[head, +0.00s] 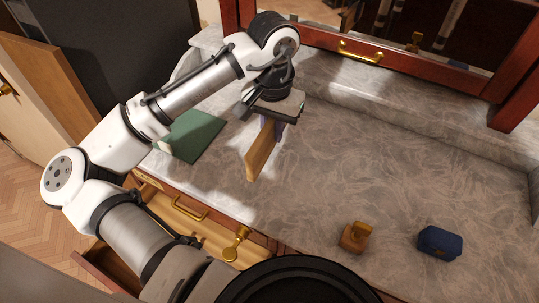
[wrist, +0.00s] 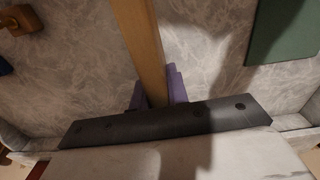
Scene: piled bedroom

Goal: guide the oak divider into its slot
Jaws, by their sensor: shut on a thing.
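The oak divider (head: 262,150) is a flat, light-brown board. My gripper (head: 270,126) is shut on it and holds it on edge, pointing down, over the grey marble top. In the wrist view the divider (wrist: 145,45) runs up from between the purple fingers of my gripper (wrist: 155,92). I cannot tell whether its lower edge touches the marble. An open wooden drawer (head: 172,212) shows at the lower left, partly hidden by my arm. I cannot make out a slot in it.
A flat green item (head: 196,135) lies on the marble top (head: 350,150) left of the divider. A wood block with a brass-coloured part (head: 355,236) and a dark blue box (head: 440,243) lie at the front right. The middle right is clear. A red-framed mirror (head: 400,60) stands behind.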

